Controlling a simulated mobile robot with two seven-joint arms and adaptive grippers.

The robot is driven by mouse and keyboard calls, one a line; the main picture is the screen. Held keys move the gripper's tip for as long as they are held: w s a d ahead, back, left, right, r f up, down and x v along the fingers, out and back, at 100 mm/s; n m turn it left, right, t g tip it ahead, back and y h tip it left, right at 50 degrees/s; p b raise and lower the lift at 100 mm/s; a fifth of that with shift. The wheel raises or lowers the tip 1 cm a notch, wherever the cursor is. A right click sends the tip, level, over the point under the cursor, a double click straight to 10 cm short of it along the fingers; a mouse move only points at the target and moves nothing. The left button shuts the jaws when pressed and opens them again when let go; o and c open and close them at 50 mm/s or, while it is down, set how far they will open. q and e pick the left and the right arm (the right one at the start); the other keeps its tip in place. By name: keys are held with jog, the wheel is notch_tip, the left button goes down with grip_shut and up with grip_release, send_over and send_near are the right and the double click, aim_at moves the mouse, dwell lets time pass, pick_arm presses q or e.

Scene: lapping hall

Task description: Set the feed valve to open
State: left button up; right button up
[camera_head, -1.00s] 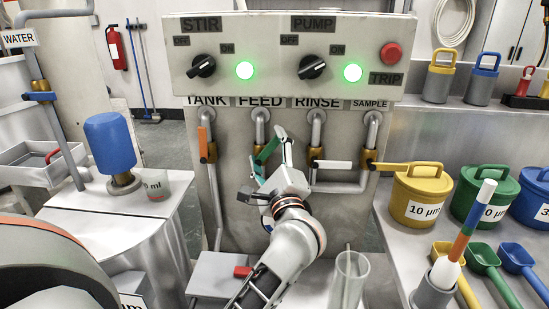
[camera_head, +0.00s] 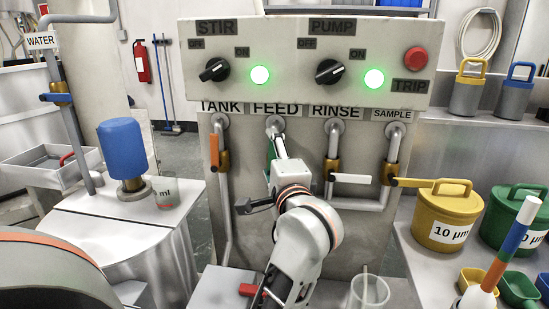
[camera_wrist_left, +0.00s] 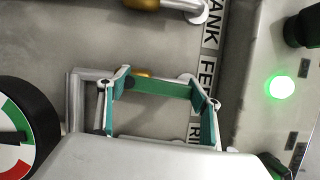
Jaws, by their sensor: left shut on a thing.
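The feed valve's green handle (camera_head: 270,150) is under the FEED label on the panel, mostly hidden behind my left gripper (camera_head: 278,147). The part that shows stands roughly upright, along the feed pipe (camera_head: 274,122). In the left wrist view the green handle (camera_wrist_left: 163,88) lies between the two fingers of my left gripper (camera_wrist_left: 158,105), with the brass valve body partly hidden behind it. My left gripper is shut on this handle. My right gripper is not in view.
The orange tank handle (camera_head: 214,150) is upright close on the left. The white rinse handle (camera_head: 350,178) and yellow sample handle (camera_head: 431,183) stick out to the right. A clear cylinder (camera_head: 369,290) stands below. A round gauge (camera_wrist_left: 20,140) shows in the wrist view.

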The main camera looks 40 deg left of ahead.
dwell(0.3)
pick_arm(q)
jog(key=o, duration=1.6)
